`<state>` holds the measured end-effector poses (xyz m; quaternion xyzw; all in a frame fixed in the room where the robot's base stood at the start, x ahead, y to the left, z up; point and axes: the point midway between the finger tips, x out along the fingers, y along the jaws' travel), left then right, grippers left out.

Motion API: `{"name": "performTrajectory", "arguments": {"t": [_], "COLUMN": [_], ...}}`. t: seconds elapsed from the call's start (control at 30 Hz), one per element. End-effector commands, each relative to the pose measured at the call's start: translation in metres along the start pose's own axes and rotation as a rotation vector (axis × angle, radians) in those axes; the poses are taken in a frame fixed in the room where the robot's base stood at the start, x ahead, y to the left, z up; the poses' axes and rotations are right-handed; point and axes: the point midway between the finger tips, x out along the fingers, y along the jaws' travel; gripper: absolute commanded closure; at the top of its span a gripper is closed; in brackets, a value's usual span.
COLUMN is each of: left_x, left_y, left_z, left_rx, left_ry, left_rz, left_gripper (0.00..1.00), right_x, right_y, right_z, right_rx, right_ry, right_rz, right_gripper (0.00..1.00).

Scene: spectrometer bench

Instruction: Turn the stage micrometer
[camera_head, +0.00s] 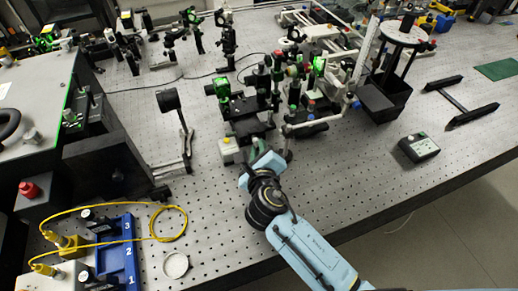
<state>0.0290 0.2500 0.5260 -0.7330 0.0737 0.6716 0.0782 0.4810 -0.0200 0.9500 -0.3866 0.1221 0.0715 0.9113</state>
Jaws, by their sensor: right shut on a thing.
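My right arm comes in from the bottom right, and its gripper (262,163) is at the near edge of the stage assembly (245,125) in the middle of the bench. The assembly is a dark block with several posts and green-lit optics on it. A small white and yellow part (229,147) sits at its near left corner, just left of the gripper. The gripper is shut on a small part at the near side of the stage, probably the micrometer; the wrist and fingers mostly hide it. My left gripper is not in view.
A black box (384,98) under a round platform and a small controller (419,147) are to the right. A blue numbered tray (118,254), yellow fibre (170,208) and round dish (176,265) lie front left.

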Motion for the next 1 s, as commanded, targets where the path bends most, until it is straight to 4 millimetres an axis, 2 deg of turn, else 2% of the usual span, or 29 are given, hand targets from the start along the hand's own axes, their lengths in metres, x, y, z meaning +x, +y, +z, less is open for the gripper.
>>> {"name": "performTrajectory", "arguments": {"t": [0.27, 0.6, 1.0], "left_x": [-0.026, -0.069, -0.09], "left_y": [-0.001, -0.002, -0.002], "left_z": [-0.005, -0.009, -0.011], "left_rx": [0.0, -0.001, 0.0], "left_ry": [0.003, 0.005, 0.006], "left_rz": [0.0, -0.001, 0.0], "left_gripper": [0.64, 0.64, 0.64], "right_x": [-0.001, -0.001, 0.0], "right_y": [-0.004, -0.006, -0.005], "right_z": [0.002, 0.001, -0.002], "right_rx": [0.084, 0.316, 0.522], "right_ry": [0.003, 0.004, 0.003], "right_rz": [0.039, 0.133, 0.216], "right_gripper": [1.0, 1.0, 1.0]}}
